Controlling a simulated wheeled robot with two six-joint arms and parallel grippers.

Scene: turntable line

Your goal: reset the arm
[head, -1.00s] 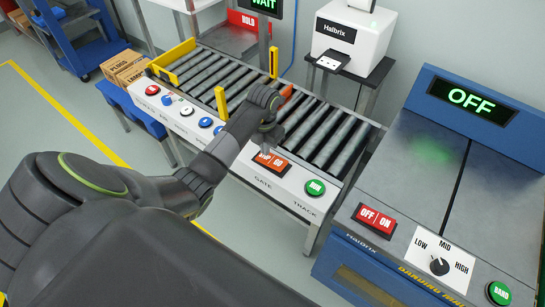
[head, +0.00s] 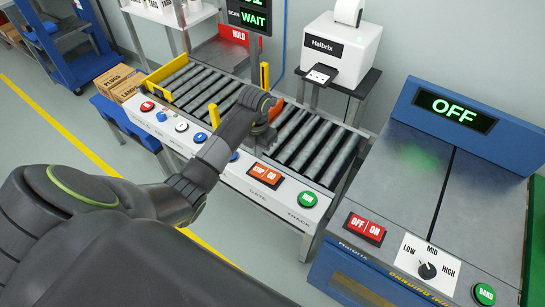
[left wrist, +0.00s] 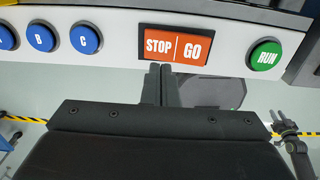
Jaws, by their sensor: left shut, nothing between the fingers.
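My left arm comes in from the left in the head view. Its gripper (head: 262,133) is just above the front control panel of the roller line, behind the orange STOP/GO gate switch (head: 267,175). In the left wrist view the shut, empty fingers (left wrist: 161,72) point at the lower edge of the STOP/GO switch (left wrist: 176,48). I cannot tell from these views whether they touch the panel.
The roller line (head: 325,148) has a green RUN button (head: 308,200) and several other buttons on its front. A blue banding machine (head: 400,190) showing OFF stands at the right. A Halbrix printer (head: 340,50) stands behind. Boxes (head: 118,82) sit at the left.

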